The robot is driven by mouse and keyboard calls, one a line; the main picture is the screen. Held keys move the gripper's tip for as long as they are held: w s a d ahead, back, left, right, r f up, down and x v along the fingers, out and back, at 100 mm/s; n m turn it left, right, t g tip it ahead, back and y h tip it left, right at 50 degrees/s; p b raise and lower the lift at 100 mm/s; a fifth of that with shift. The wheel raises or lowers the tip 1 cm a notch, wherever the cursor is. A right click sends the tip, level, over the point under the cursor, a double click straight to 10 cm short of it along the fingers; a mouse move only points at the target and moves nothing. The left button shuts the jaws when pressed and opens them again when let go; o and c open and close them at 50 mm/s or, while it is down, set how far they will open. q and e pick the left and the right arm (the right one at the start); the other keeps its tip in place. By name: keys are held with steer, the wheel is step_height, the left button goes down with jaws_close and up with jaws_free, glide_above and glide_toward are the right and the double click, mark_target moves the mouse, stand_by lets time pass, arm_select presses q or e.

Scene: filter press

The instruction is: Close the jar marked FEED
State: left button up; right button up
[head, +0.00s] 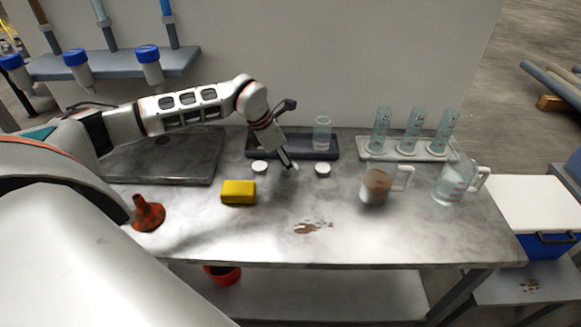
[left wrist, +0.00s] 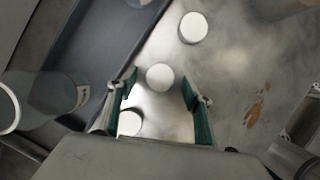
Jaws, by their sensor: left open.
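My left gripper (head: 291,165) is open and points down over the table. Its green-padded fingers (left wrist: 157,97) straddle a round white lid (left wrist: 160,77) in the left wrist view; I cannot tell whether they touch it. A second white lid (head: 259,167) lies left of the gripper in the head view, and a third white lid (head: 322,169) lies to its right. A clear jar (head: 322,131) stands upright in a dark tray (head: 318,153) behind the lids. It appears without a lid and also shows in the left wrist view (left wrist: 48,98). Its label is unreadable.
The steel table (head: 340,235) also holds a yellow block (head: 238,192), an orange funnel (head: 148,213), a brown-filled jug (head: 376,186), a clear jug (head: 452,183) and a rack of cylinders (head: 408,152). A brown stain (head: 312,228) marks the front middle, which is otherwise clear.

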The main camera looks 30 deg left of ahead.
arm_select(q)
steer(key=shift+w+d+f, duration=0.1)
steer(key=shift+f, duration=0.3)
steer(key=c, duration=0.8)
steer(key=shift+r, duration=0.15)
step_height(320, 180, up, 20)
steer(key=shift+f, duration=0.1)
